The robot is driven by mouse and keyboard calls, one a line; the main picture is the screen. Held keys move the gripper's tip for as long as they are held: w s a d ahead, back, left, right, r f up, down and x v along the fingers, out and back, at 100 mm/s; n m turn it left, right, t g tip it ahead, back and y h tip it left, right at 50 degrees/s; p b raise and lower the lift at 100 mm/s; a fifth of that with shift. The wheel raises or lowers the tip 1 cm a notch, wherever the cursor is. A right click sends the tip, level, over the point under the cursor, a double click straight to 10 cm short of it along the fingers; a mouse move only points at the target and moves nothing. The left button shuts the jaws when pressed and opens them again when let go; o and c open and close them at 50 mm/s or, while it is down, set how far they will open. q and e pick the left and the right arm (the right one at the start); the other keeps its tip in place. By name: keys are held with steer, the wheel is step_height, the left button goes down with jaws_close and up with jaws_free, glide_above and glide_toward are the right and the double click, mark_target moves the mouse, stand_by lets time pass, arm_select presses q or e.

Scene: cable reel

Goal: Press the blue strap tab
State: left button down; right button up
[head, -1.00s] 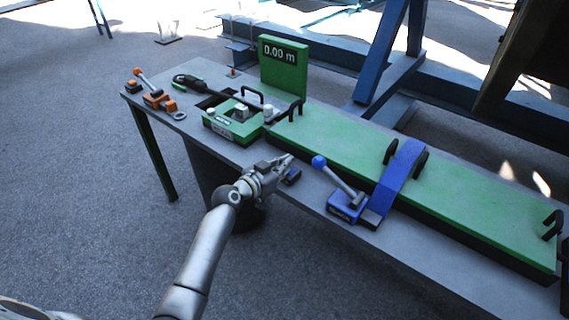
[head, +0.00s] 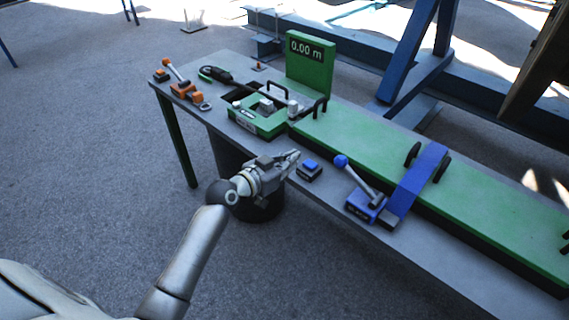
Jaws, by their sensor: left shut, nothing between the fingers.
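The blue strap tab appears to be the small dark block with a blue top (head: 310,167) near the table's front edge. My left gripper (head: 295,156) is shut and empty. It is just left of the block in the head view, with a small gap between them in the picture; its height over the table is hard to judge. The blue strap (head: 418,181) lies across the green bed, with a blue ratchet base (head: 363,207) and a ball-ended lever (head: 355,177) beside the block. My right gripper is not in view.
A green display (head: 310,62) reads 0.00 m at the back. A green device (head: 256,124) and an orange lever clamp (head: 181,91) stand on the left of the grey table. A long green bed (head: 375,147) with black hoops runs right. A dark bin stands below the front edge.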

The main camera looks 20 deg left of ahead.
arm_select(q)
steer(key=shift+v, duration=1.15)
steer(key=shift+r, duration=0.1)
stand_by(0.5)
